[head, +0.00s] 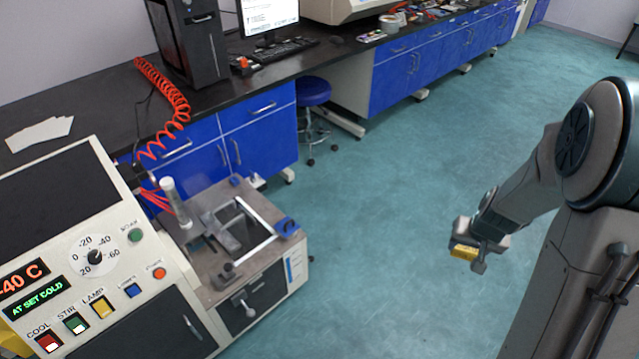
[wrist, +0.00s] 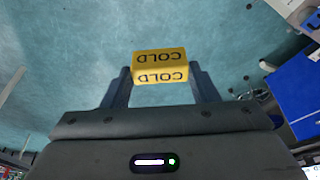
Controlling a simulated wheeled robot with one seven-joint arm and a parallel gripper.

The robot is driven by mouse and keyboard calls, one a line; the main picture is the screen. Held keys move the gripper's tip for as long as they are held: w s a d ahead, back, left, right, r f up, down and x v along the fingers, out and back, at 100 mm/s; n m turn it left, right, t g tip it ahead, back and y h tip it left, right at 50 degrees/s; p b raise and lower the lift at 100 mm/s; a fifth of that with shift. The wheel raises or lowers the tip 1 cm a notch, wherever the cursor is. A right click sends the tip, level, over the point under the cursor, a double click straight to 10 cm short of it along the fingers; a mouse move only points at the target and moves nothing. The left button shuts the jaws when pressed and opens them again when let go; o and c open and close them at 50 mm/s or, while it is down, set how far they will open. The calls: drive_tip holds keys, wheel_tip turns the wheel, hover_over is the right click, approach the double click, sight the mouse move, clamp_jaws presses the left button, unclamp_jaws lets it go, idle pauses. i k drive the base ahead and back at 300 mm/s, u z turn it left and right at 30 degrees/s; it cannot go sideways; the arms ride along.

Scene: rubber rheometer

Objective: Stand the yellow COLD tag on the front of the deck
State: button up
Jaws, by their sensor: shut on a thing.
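The yellow COLD tag (wrist: 160,66) is a small folded block with COLD printed on two faces. It is held between the fingertips of my gripper (wrist: 160,80), and the lettering looks upside down in the wrist view. In the head view, the tag (head: 465,251) hangs over open floor at the right, in my gripper (head: 470,248). The deck (head: 205,262) is the grey metal top of the machine at the lower left. My gripper is well to the right of the deck and apart from it.
On the deck stand a clear upright cylinder (head: 177,201), a frame with a blue corner block (head: 286,226) and a dark knob. The control panel (head: 95,245) reads -40 C and AT SET COLD. A blue stool (head: 313,92) stands behind. Teal floor (head: 375,240) between deck and gripper is clear.

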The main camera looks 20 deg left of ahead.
sight(254, 204)
drive_tip(key=u, duration=0.45)
drive_tip(key=i, duration=1.35)
drive_tip(key=u, duration=1.3)
drive_tip(key=i, duration=0.75)
drive_tip(key=u, duration=0.4)
